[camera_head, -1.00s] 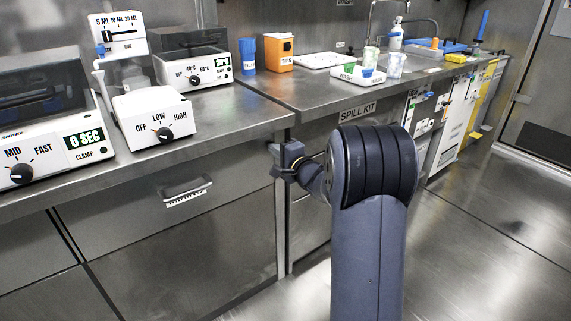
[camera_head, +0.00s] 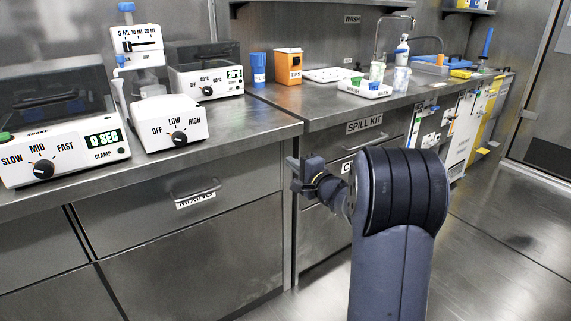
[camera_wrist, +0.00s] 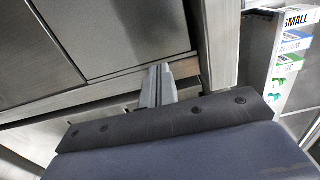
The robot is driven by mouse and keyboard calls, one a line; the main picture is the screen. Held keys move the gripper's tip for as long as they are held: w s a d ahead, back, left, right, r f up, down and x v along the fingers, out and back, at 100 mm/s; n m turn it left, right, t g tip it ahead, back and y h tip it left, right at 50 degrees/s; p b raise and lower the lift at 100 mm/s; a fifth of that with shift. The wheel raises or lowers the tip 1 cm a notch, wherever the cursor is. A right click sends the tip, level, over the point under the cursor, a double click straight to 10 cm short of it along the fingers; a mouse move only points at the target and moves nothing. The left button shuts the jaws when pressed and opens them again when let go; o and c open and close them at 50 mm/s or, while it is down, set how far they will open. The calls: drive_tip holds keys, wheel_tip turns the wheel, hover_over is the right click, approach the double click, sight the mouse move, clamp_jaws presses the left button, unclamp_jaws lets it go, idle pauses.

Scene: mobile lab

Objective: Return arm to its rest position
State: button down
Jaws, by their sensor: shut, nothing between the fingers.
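My arm stands at the lower right of the head view, with its dark upper part bent over. My gripper (camera_head: 297,174) points left beside the counter's front corner, a little below the counter top. In the wrist view my gripper (camera_wrist: 158,85) shows as narrow grey fingers, shut with nothing between them. Steel drawer and cabinet fronts lie beyond the fingers. I cannot tell the exact gap between the fingers and the cabinet.
Floor (camera_head: 480,230) is clear at right.

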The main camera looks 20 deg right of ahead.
drive_tip(key=p+v, duration=0.1)
drive_tip(key=v, duration=0.7)
drive_tip(key=shift+d+f, duration=0.1)
